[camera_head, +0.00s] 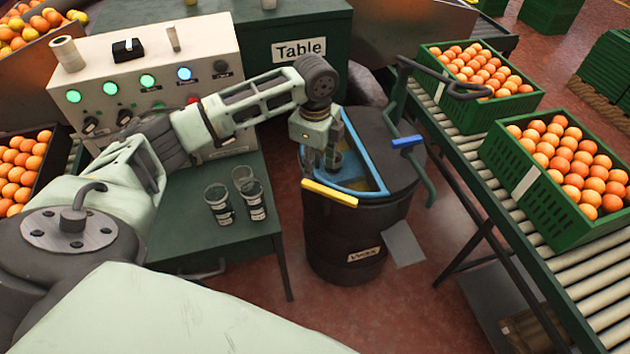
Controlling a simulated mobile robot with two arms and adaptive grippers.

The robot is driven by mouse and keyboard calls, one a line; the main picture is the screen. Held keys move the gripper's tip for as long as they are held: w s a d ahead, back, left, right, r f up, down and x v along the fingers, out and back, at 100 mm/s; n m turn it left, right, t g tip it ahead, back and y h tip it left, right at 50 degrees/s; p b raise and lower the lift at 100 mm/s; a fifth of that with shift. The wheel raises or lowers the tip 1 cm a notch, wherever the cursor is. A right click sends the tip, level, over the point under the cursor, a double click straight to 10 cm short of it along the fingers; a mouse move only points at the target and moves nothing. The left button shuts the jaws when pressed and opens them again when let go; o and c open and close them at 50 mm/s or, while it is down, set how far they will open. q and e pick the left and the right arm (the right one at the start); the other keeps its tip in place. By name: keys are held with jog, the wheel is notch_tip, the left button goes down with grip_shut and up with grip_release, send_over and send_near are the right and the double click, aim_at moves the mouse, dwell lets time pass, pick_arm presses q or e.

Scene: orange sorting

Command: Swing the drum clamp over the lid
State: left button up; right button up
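A dark drum (345,232) labelled "Wax" stands on the floor between the table and the conveyor. A dark lid part (386,150) covers its right side. The left side is open inside a blue rim (366,150). A bent dark green bar (416,166), which may be the clamp, stands at the drum's right with a blue grip (406,142). A yellow bar (330,193) sticks out at the drum's front left. My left gripper (331,160) points down at the open side; its fingertips are too small and dark to read. My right gripper is not in view.
A green table (205,245) with several cups (252,197) and a control panel (140,82) lies left of the drum. A roller conveyor (470,160) with orange crates (538,195) runs along the right. A dark curved handle (445,82) reaches over the conveyor edge.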

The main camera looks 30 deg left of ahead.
aim_at(315, 185)
pick_arm(q)
notch_tip(315, 185, down, 8)
jog(key=shift+r, duration=0.15)
dwell(0.3)
jog(key=shift+c, duration=0.2)
grip_shut()
